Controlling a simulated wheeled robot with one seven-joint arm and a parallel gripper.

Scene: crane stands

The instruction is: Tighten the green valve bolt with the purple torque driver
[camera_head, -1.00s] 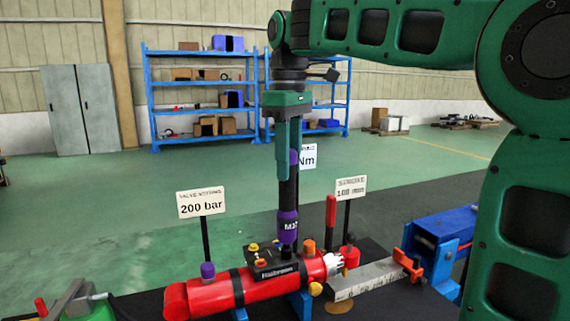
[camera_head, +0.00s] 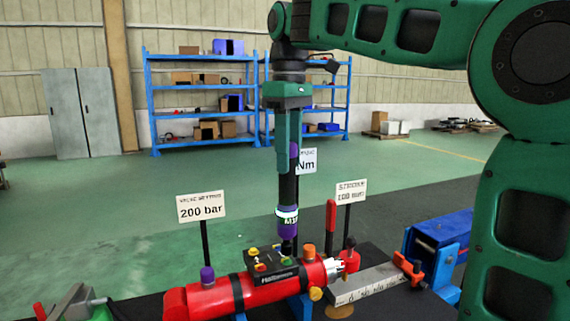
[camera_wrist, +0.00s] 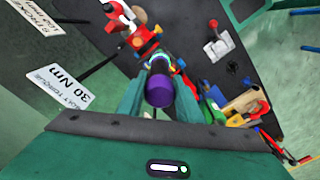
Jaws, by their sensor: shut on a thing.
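My gripper (camera_head: 287,168) is shut on the purple torque driver (camera_head: 287,227) and holds it upright, tip down. The driver has a black shaft, a purple collar and a bright white ring around its lower part. In the wrist view the purple end of the driver (camera_wrist: 160,92) sits between my fingers. The driver's tip is over the black valve block (camera_head: 276,273) on top of the red cylinder (camera_head: 205,295). Small coloured bolt heads show on the block. The tip's surroundings are too small to tell which bolt it is at, or whether it touches; the green one is unclear.
A 200 bar sign (camera_head: 201,206) stands left of the driver and a stroke sign (camera_head: 351,193) right. A red upright handle (camera_head: 330,218) is close on the right.

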